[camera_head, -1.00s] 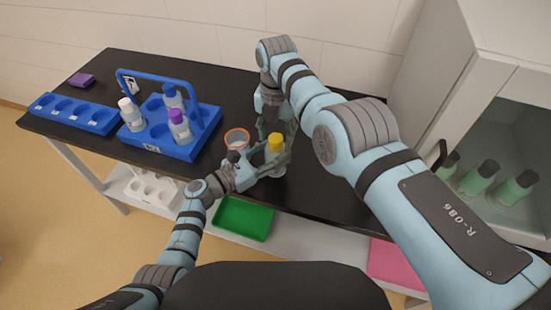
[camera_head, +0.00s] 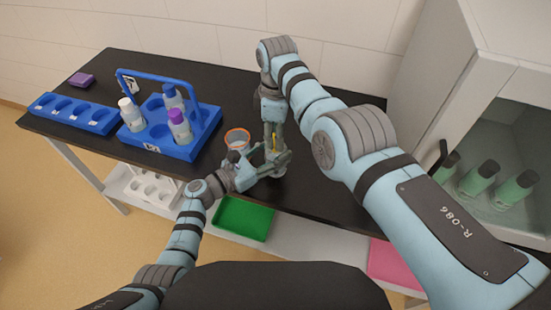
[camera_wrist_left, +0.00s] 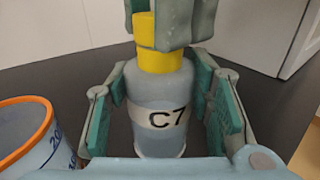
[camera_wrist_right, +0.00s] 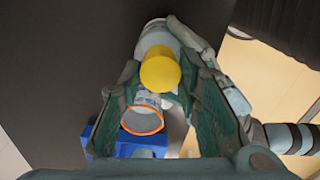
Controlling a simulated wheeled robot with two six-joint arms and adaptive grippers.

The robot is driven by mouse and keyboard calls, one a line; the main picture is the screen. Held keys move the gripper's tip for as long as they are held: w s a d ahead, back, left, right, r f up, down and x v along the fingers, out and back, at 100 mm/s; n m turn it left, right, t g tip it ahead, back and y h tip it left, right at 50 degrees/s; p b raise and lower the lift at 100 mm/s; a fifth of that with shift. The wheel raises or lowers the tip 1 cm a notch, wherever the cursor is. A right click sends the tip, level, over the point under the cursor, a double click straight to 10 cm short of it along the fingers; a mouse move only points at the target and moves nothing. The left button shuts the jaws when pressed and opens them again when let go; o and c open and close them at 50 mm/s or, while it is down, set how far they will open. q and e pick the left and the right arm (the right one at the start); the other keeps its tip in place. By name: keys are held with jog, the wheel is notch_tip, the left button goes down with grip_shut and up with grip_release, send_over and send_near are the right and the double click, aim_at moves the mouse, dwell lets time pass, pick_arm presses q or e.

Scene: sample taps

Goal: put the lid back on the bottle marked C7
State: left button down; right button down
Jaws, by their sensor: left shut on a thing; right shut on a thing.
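The bottle marked C7 (camera_wrist_left: 160,143) stands upright on the black table, its label facing the left wrist view. My left gripper (camera_head: 276,160) is shut around its body. A yellow lid (camera_wrist_left: 158,60) sits on the top of the bottle; whether it is fully seated I cannot tell. My right gripper (camera_head: 273,140) comes from above and is shut on the lid, its fingers hiding much of the lid's upper part. The lid also shows between the right fingers in the right wrist view (camera_wrist_right: 160,72).
An orange-rimmed beaker (camera_head: 236,140) stands just left of the bottle. A blue handled carrier (camera_head: 185,152) with several bottles and a blue rack (camera_head: 92,124) are further left. A glass-fronted cabinet (camera_head: 480,130) stands at right. Bare table lies behind the beaker.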

pick_arm(q)
jog(key=shift+f, duration=0.15)
pick_arm(e)
jog(key=m, duration=0.5)
jog(key=shift+f, duration=0.1)
jog(key=m, duration=0.4)
jog(key=shift+s+m, duration=0.1)
jog(key=shift+m, duration=0.2)
jog(key=m, duration=1.8)
jog(key=shift+m, duration=0.3)
jog(key=m, duration=0.5)
jog(key=shift+m, duration=0.4)
jog(key=c, duration=0.6)
grip_release()
pick_arm(q)
jog(key=c, duration=1.2)
grip_release()
jog(key=o, duration=0.5)
pick_arm(e)
jog(key=shift+f, duration=0.1)
pick_arm(q)
jog(key=v, duration=1.2)
